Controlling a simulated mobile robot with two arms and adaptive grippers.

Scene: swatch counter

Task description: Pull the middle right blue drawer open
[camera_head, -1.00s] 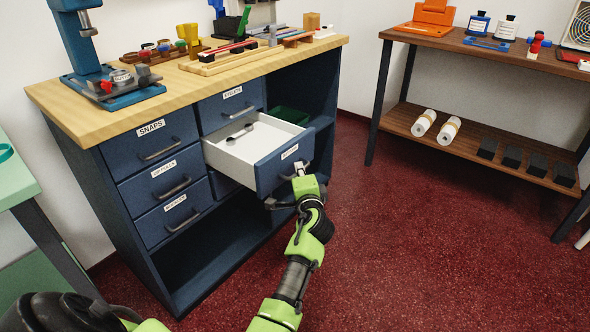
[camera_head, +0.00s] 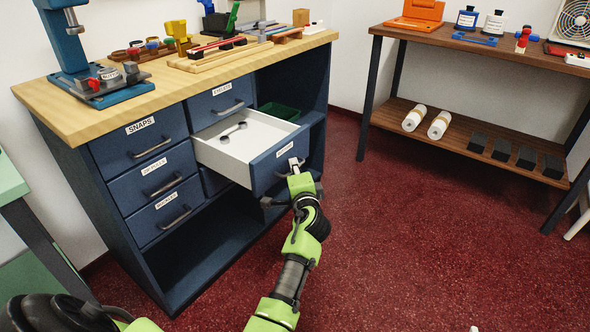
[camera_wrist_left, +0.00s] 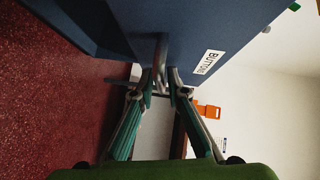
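The middle right blue drawer (camera_head: 270,174), labelled BUTTONS, stands well out of the cabinet, its white inside showing. A small grey bar-shaped item lies in it. My left gripper (camera_head: 298,172) is at the drawer's front handle. In the left wrist view, the two fingers (camera_wrist_left: 161,80) close in on the grey handle (camera_wrist_left: 160,52) from both sides, and the drawer front (camera_wrist_left: 205,30) fills the top. The fingers appear shut on the handle. My right gripper is not in view.
The blue cabinet (camera_head: 97,205) has closed drawers at left, a closed drawer above the open one and an open lower shelf. Its wooden top (camera_head: 40,100) carries tools. A brown shelf table (camera_head: 400,103) stands at right. Red floor (camera_head: 400,240) in front is free.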

